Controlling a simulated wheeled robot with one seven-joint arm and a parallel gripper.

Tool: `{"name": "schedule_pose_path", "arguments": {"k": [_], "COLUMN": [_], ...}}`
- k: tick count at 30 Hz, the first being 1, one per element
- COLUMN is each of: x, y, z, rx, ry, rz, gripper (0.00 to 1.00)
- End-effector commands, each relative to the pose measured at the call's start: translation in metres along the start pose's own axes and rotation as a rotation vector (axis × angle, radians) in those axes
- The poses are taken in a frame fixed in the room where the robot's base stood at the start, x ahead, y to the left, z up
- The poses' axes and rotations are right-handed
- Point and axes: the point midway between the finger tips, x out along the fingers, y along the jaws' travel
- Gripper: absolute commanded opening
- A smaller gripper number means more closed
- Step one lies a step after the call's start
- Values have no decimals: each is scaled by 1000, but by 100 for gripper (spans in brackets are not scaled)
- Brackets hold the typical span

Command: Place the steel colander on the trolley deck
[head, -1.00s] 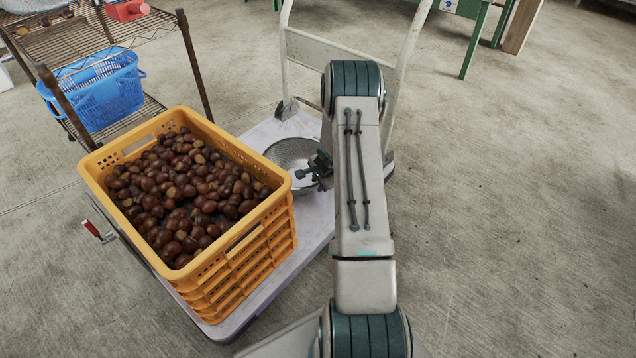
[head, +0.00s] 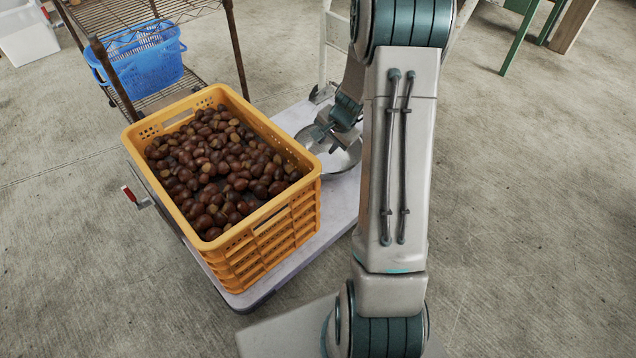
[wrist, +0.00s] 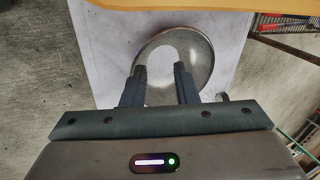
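The steel colander (head: 340,163) is a round grey bowl on the pale trolley deck (head: 262,293), just right of the crate. In the wrist view the colander (wrist: 205,62) lies beyond my fingertips, with the pale deck around it. My gripper (head: 324,138) is over the colander, pointing down towards it. In the wrist view my gripper (wrist: 161,72) has its two fingers apart with a clear gap, overlapping the near part of the bowl. I cannot tell whether the fingers touch it. My arm hides part of the colander and deck in the head view.
An orange crate (head: 268,240) full of chestnuts fills the deck's left part, close beside the colander. A wire rack (head: 236,50) with a blue basket (head: 150,62) stands behind left. The trolley's handle is partly hidden by my arm.

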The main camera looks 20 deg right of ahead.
Motion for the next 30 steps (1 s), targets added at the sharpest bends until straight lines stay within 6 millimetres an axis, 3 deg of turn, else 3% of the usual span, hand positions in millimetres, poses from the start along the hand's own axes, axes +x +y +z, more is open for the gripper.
{"name": "schedule_pose_path", "arguments": {"k": [1,8,14,18,24,30], "x": [-19,-83,-140,-175,-206,-216], "y": [-9,-16,4,31,69,85], "z": [18,91,157,194,223,231], "rx": [-76,-377,-664,-853,-1047,-1118], "ry": [-13,-78,-124,-141,-149,-149], "rz": [-2,28,83,136,210,243], "gripper": [27,27,27,27,27,27]}}
